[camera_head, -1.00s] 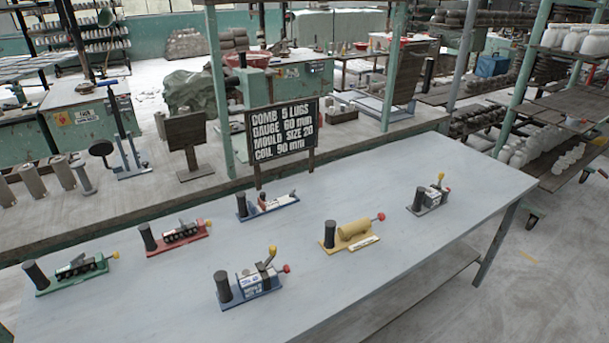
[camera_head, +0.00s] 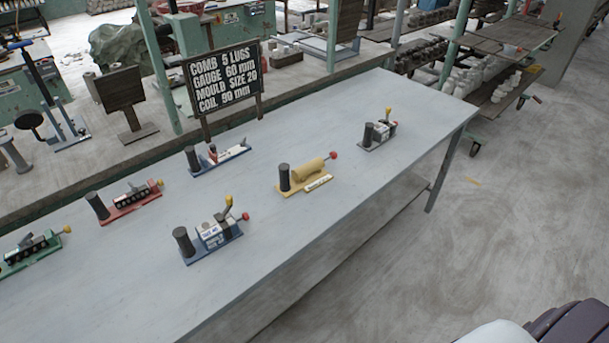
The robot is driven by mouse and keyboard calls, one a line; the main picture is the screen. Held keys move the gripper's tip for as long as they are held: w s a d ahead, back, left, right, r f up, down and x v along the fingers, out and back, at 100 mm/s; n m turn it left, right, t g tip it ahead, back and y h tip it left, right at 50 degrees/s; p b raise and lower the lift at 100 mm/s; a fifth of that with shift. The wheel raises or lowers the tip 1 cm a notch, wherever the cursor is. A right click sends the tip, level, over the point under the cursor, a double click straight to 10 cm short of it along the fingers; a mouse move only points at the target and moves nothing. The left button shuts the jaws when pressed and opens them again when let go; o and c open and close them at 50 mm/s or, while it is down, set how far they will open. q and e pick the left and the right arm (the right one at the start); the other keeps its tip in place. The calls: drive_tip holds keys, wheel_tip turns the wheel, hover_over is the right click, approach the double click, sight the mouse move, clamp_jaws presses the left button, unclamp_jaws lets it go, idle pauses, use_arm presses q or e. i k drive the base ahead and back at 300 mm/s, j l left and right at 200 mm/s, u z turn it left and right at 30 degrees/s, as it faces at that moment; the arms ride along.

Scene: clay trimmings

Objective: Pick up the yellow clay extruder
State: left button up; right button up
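The yellow clay extruder (camera_head: 308,171) lies on the grey table (camera_head: 330,235), right of the table's middle. It has a yellow barrel on a yellow base, a dark upright cylinder at its left end and a red knob at its right end. A white label runs along its front edge. Nothing touches it. Neither of my grippers shows in the head view. A dark ribbed part and a pale part at the bottom right corner seem to be mine.
Blue tool (camera_head: 212,236) stands front left of the extruder; another blue-based tool (camera_head: 220,159) is behind left. Red tool (camera_head: 127,201) and green tool (camera_head: 30,250) are farther left; a grey tool (camera_head: 377,134) is right. A black sign (camera_head: 222,76) stands behind. Floor (camera_head: 440,250) is clear at right.

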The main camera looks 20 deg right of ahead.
sight(310, 176)
drive_tip(key=i+l+u, duration=0.3)
drive_tip(key=l, duration=0.8)
drive_tip(key=l+u, duration=0.25)
drive_tip(key=l, duration=0.8)
drive_tip(key=l+u, duration=0.3)
drive_tip(key=l, duration=0.8)
drive_tip(key=k+l+u, duration=0.1)
drive_tip(key=l+u, duration=0.2)
drive_tip(key=l, duration=0.85)
